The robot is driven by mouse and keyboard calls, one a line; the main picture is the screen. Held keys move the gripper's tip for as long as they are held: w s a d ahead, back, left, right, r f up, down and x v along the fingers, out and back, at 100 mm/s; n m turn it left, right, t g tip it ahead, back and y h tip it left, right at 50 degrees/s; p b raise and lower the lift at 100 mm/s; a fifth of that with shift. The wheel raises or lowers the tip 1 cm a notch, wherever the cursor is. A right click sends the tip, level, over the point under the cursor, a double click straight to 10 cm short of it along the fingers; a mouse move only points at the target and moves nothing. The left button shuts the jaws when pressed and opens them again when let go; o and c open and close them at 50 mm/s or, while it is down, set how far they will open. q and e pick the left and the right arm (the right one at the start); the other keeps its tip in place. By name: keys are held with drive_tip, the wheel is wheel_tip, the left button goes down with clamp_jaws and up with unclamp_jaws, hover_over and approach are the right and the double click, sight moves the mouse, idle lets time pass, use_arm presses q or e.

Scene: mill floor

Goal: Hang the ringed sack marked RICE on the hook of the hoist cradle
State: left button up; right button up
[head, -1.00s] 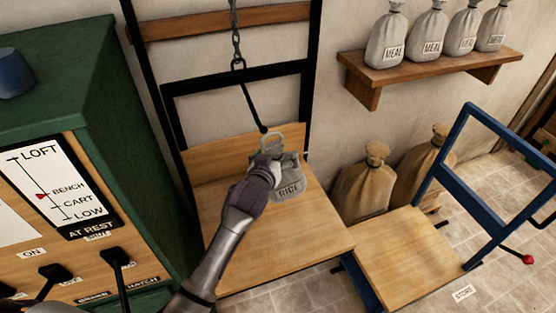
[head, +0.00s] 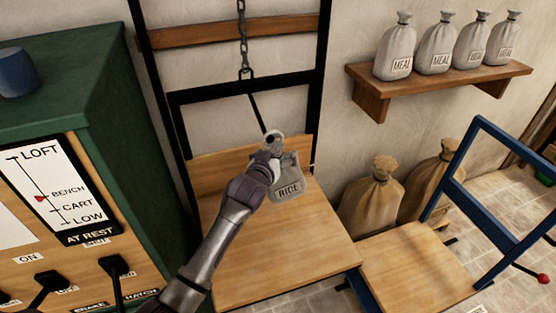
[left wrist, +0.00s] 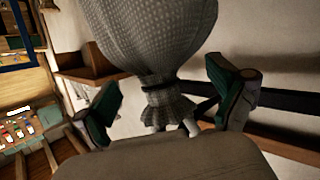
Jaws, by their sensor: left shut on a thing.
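The grey sack marked RICE (head: 287,188) hangs from my left gripper (head: 266,163), which is shut on it near its neck. The sack's metal ring (head: 274,137) shows above the gripper, partly covered by it. The black hook rod (head: 256,112) hangs on a chain in the hoist cradle (head: 278,246), and its lower end meets the ring in the picture. I cannot tell whether the ring is around the hook. In the left wrist view the sack (left wrist: 150,35) fills the upper middle, its gathered neck between the green-padded fingers. My right gripper is not in view.
A green cabinet (head: 85,130) with levers and a LOFT gauge stands left. A shelf (head: 440,88) with several MEAL sacks is at upper right. Brown sacks (head: 372,198) stand behind a blue-framed cart (head: 415,265). The cradle's wooden platform is bare.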

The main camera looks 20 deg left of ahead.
use_arm(q)
drive_tip(key=shift+w+a+b, duration=0.4)
drive_tip(key=shift+w, duration=0.2)
drive_tip(key=shift+w+a+b, duration=0.35)
drive_tip(key=shift+w, duration=0.2)
drive_tip(key=shift+w+a+f+b, duration=0.3)
drive_tip(key=shift+w+f+b, duration=0.15)
drive_tip(key=shift+f, duration=0.35)
